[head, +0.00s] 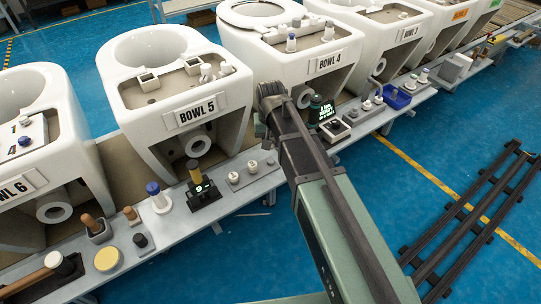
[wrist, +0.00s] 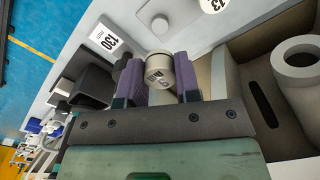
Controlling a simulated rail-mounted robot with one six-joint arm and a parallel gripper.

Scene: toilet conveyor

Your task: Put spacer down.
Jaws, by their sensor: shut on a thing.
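My gripper (wrist: 158,80) has purple fingers and is shut on a short beige cylindrical spacer (wrist: 158,70) with dark marking on its end face. The spacer sits between the two fingers in the wrist view, above or against a pale grey ledge (wrist: 185,28); I cannot tell whether it touches. In the head view my arm reaches to the conveyor between BOWL 5 (head: 196,112) and BOWL 4 (head: 329,62). The fingers and the spacer are hidden there behind my arm.
A bowl's outlet ring (wrist: 300,58) is close on the right. Several fittings line the shelf (head: 225,207).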

